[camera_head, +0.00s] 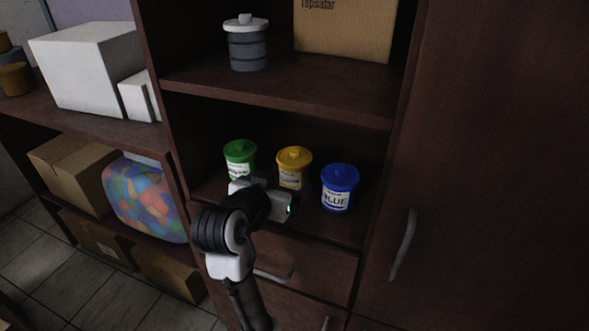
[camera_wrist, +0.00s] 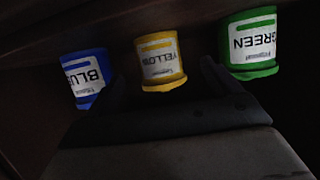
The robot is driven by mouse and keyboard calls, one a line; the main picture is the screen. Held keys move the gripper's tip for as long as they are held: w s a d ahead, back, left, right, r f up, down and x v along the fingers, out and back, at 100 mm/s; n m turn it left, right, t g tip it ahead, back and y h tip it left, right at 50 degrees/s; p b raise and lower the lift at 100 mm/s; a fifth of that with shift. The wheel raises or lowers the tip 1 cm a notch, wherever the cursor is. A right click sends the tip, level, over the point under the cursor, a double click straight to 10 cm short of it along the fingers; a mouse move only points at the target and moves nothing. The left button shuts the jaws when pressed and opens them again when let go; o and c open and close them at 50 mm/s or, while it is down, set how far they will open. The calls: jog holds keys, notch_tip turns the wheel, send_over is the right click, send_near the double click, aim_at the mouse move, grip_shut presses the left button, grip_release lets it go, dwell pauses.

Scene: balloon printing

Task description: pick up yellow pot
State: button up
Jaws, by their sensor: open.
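The yellow pot (camera_head: 294,167) stands upright on the lower open shelf, between the green pot (camera_head: 240,157) and the blue pot (camera_head: 339,187). In the wrist view the picture is upside down; the yellow pot (camera_wrist: 160,62) is near the top centre, with its label reading YELLOW. My gripper (camera_wrist: 165,80) is open, and its dark fingers point toward the yellow pot, one to each side of it in the picture. Nothing is between the fingers that I can make out. In the head view my arm's end (camera_head: 268,199) is in front of the shelf and covers the lower part of the green pot.
The shelf board above (camera_head: 280,95) holds a grey pot (camera_head: 248,46) and a cardboard box (camera_head: 345,25). Drawers (camera_head: 300,262) lie below the pots' shelf. A tall door with a handle (camera_head: 403,245) is on the right. A bag of coloured balloons (camera_head: 143,197) is at the left.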

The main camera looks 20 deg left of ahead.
aim_at(289, 176)
jog(key=x, duration=0.1)
jog(key=p+x, duration=0.1)
jog(key=x, duration=0.2)
jog(key=shift+w+d+r, duration=0.2)
jog(key=shift+w, duration=0.25)
jog(key=shift+w+f, duration=0.2)
jog(key=shift+w, duration=0.15)
jog(key=shift+c, duration=0.2)
jog(key=c, duration=1.1)
